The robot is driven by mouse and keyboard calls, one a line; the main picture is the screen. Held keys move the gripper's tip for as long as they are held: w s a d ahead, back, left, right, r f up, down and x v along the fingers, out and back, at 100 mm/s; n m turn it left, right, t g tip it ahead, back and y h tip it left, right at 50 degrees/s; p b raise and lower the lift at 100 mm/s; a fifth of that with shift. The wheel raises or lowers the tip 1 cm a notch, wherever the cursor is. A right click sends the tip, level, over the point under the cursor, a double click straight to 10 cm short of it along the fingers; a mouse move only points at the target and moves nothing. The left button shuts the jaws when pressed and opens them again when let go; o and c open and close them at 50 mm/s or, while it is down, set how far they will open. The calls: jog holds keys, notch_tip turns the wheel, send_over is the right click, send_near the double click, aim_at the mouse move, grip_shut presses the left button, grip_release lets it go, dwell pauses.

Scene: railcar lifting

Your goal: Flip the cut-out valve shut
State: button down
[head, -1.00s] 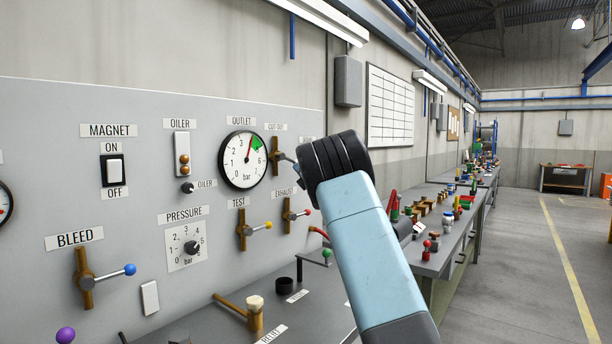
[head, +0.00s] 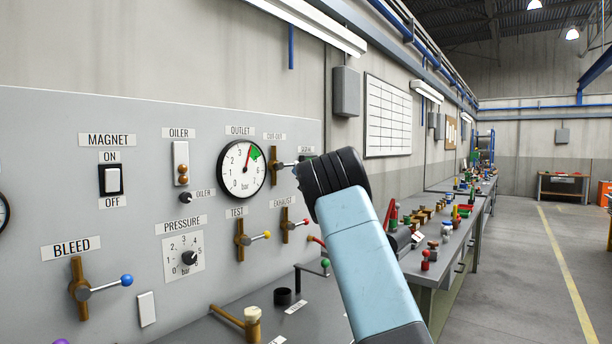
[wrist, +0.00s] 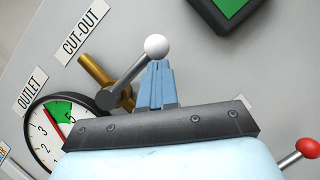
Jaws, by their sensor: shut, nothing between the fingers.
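The cut-out valve (head: 276,161) is on the grey panel, right of the outlet gauge, under its CUT-OUT label (head: 274,136). Its brass pipe stands upright and its lever points right, across the pipe. In the wrist view the brass body (wrist: 95,70), the grey lever (wrist: 126,77) and its white ball end (wrist: 156,46) show clearly. My gripper (wrist: 158,66) is shut and empty, its blue fingertips right at the ball, on the lever's right side in that view. I cannot tell whether they touch.
The outlet gauge (head: 240,169) is close on the left. The exhaust valve (head: 288,225) with a red ball and the test valve (head: 242,239) with a yellow ball sit below. A dark-framed green panel piece (wrist: 232,10) is near the gripper. A cluttered workbench (head: 425,255) runs to the right.

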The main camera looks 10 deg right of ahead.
jog(key=shift+d+r, duration=0.25)
jog(key=shift+r, duration=0.05)
jog(key=s+d+f, duration=0.2)
jog(key=s+f, duration=0.6)
jog(key=s, duration=0.2)
jog(key=shift+s+d, duration=0.2)
jog(key=shift+d, duration=0.15)
